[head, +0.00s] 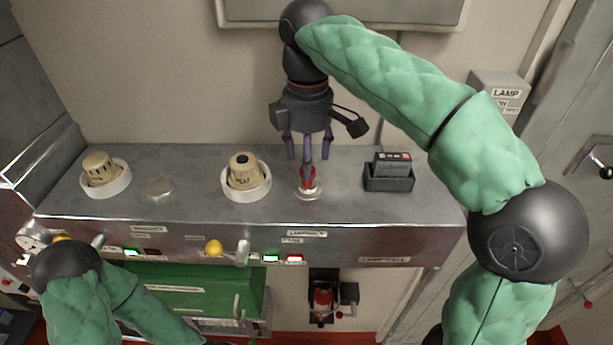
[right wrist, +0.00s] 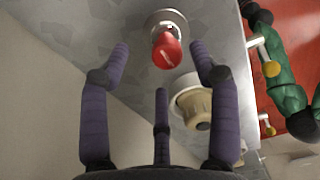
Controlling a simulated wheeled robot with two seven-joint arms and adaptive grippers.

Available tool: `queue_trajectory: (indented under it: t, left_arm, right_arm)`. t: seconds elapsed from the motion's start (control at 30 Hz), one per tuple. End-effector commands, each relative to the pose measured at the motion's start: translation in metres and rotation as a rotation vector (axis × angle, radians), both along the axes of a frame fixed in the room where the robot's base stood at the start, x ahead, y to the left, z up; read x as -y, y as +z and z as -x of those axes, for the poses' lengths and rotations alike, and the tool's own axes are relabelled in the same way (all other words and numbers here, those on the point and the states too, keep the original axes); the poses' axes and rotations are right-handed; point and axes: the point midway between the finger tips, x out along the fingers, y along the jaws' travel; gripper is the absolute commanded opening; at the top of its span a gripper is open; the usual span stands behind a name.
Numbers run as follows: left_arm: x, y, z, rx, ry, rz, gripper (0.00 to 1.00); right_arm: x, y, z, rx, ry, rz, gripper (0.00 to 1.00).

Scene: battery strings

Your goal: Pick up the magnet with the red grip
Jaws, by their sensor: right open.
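The magnet with the red grip (head: 308,180) stands upright on a round metal seat on the grey bench top, right of the middle. In the right wrist view its red grip (right wrist: 167,50) lies just beyond the fingertips. My right gripper (head: 309,155) hangs above and slightly behind the magnet, with its purple fingers spread. In the right wrist view the open fingers (right wrist: 158,68) stand to either side of the grip's line, apart from it. My left gripper is out of view; only the left arm shows at the lower left of the head view.
Beige knobbed cells sit in white rings on the bench (head: 200,205), one in the middle (head: 244,171) and one at the left (head: 100,168). A black holder (head: 388,182) stands right of the magnet.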

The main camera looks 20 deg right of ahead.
Motion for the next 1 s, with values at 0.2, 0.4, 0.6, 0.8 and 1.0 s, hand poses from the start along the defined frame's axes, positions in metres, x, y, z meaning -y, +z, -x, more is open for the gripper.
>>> queue_trajectory:
  t: [0.2,0.4,0.6,0.8,1.0]
  left_arm:
    - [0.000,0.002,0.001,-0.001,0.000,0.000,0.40]
    - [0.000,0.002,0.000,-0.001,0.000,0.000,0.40]
    - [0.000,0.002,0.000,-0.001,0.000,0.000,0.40]
    - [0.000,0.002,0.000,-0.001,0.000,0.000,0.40]
    - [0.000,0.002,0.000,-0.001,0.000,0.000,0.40]
  right_arm:
    - [-0.001,-0.023,0.003,-0.001,0.001,0.001,0.62]
    - [-0.002,-0.046,0.003,0.000,0.000,0.000,0.62]
    - [-0.002,-0.050,0.003,0.001,0.000,-0.001,0.62]
    - [-0.002,-0.050,0.003,0.001,0.000,-0.001,0.37]
    - [-0.002,-0.050,0.003,0.000,0.000,-0.001,0.00]
